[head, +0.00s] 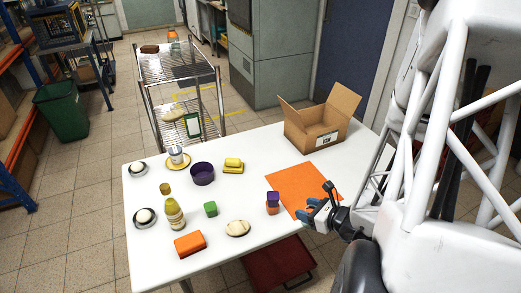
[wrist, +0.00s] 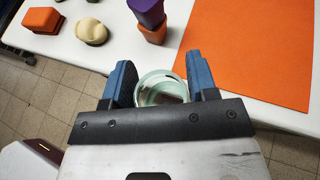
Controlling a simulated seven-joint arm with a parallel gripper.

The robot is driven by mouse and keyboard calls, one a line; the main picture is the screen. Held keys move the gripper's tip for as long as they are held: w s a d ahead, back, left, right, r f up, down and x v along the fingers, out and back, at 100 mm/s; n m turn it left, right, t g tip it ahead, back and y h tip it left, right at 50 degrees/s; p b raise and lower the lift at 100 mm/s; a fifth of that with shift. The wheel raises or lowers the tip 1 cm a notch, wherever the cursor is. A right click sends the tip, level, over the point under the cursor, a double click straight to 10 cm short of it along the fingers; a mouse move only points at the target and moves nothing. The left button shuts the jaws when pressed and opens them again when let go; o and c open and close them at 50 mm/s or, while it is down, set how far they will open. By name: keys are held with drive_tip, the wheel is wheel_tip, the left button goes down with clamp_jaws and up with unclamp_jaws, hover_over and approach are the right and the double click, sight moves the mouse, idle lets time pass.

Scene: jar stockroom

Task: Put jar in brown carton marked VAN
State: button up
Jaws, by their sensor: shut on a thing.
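A pale greenish glass jar (wrist: 160,93) with a round rim sits between the two blue fingers of my gripper (wrist: 163,80) in the wrist view. My gripper is shut on it, and the fingers hide its sides. In the head view my gripper (head: 313,208) is at the table's front right edge, beside the orange mat; the jar is hard to make out there. The brown carton (head: 301,138) stands at the table's back right with its flaps open. It has a white label on its front, too small to read. It is well beyond my gripper, across the mat.
The orange mat (head: 295,186) lies flat between my gripper and the carton. A purple block (head: 273,197) sits on an orange one (head: 272,209) at the mat's left edge. A purple bowl (head: 202,174), a yellow-green bottle (head: 175,214) and several small items fill the table's left.

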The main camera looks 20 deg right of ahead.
drive_tip(key=w+d, duration=0.1)
drive_tip(key=w, duration=0.3)
drive_tip(key=w+d, duration=0.1)
drive_tip(key=w, duration=0.3)
drive_tip(key=w+d+f, duration=0.1)
drive_tip(key=w, duration=0.4)
drive_tip(key=shift+m+h, duration=0.3)
drive_tip(key=shift+h, duration=0.1)
drive_tip(key=w, duration=0.9)
drive_tip(key=w+a, duration=0.1)
drive_tip(key=w, duration=0.3)
drive_tip(key=shift+w, duration=0.3)
drive_tip(key=w+a, duration=0.1)
drive_tip(key=w, duration=0.3)
drive_tip(key=w+a, duration=0.2)
drive_tip(key=w, duration=0.2)
drive_tip(key=w+a, duration=0.2)
drive_tip(key=w, duration=0.3)
drive_tip(key=shift+w+a, duration=0.1)
drive_tip(key=shift+a, duration=0.15)
drive_tip(key=shift+m+h, duration=0.3)
drive_tip(key=w+a, duration=0.3)
drive_tip(key=w, duration=0.1)
drive_tip(key=w+a, duration=0.6)
drive_tip(key=w, duration=0.1)
drive_tip(key=shift+w+r, duration=0.3)
drive_tip(key=shift+s+d, duration=0.1)
drive_tip(key=shift+d, duration=0.05)
